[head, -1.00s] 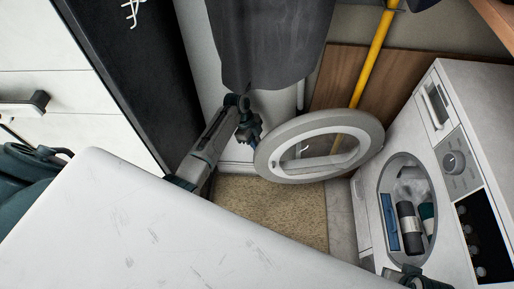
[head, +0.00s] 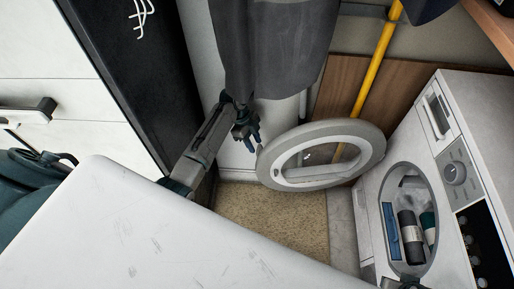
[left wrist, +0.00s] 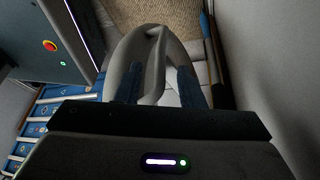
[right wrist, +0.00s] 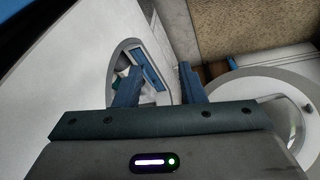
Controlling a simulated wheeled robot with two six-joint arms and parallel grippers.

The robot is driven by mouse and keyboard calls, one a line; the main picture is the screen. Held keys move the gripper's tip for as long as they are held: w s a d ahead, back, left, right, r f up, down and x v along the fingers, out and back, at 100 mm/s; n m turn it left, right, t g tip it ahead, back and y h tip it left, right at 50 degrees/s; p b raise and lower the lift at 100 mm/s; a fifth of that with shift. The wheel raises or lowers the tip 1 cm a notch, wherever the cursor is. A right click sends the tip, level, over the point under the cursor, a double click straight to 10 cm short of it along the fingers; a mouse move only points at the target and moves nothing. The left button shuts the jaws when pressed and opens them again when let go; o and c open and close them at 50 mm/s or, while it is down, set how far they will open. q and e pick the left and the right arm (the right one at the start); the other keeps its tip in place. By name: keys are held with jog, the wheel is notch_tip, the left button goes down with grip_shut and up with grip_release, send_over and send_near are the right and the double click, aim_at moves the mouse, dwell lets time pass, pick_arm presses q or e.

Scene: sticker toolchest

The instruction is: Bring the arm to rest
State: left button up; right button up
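The washing machine (head: 482,110) stands at the right. Its round door (head: 350,129) is swung wide open to the left. My left gripper (head: 255,141) is open and empty beside the door's left rim. In the left wrist view, its two fingers (left wrist: 158,88) are spread, with the grey door (left wrist: 122,54) showing behind and between them. I cannot tell whether a finger touches the rim. My right gripper (right wrist: 158,84) is open and empty. The machine's opening (right wrist: 165,62) shows beyond it, with the door (right wrist: 296,108) at the right.
Several bottles, among them a dark one (head: 407,224), sit inside the drum. A white worktop (head: 150,235) fills the lower left. A dark cloth (head: 275,50) hangs above the door. A yellow pole (head: 376,60) leans behind it. The brown mat (head: 270,215) on the floor is clear.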

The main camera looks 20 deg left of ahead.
pick_arm(q)
jog(key=shift+v, duration=1.15)
